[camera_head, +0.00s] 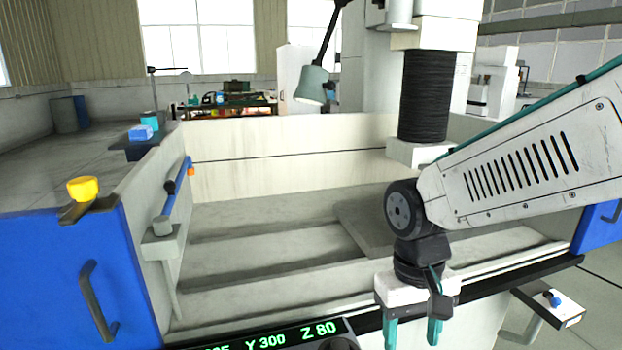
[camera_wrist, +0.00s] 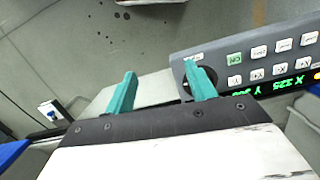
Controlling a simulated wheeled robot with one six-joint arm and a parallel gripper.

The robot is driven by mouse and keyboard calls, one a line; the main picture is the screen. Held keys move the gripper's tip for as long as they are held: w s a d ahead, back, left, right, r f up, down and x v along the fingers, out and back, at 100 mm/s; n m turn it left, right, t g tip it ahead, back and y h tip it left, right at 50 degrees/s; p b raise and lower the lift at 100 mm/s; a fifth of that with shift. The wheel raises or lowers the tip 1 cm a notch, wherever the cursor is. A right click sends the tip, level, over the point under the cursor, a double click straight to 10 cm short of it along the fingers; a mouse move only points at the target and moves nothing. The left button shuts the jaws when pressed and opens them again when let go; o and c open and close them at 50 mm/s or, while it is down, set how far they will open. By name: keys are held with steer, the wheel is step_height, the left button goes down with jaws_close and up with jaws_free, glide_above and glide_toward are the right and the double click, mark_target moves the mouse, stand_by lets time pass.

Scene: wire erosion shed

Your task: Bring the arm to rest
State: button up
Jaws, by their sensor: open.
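My gripper (camera_head: 412,334) hangs at the lower right of the head view, pointing down in front of the machine tank (camera_head: 290,200). Its two teal fingers are apart with nothing between them. In the wrist view, my gripper (camera_wrist: 160,82) is also open and empty. The control panel (camera_wrist: 245,65) with its buttons and green readout lies beyond the right finger. That finger overlaps the panel's left end in the picture; I cannot tell whether they touch. In the head view, my arm reaches in from the right edge and bends down at the wrist.
A blue door (camera_head: 75,280) with a black handle stands at the left, with a yellow knob (camera_head: 83,188) above it. A small white bracket (camera_head: 548,303) juts out at the lower right. The machine head (camera_head: 428,95) hangs behind my arm.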

steer(key=s+d+r+m+t, duration=0.2)
steer(key=s+d+r+t, duration=0.1)
steer(key=s+d+r, duration=0.4)
steer(key=s+d, duration=0.3)
steer(key=d, duration=0.1)
steer(key=shift+s+r, duration=0.25)
steer(key=shift+r, duration=0.05)
stand_by(0.9)
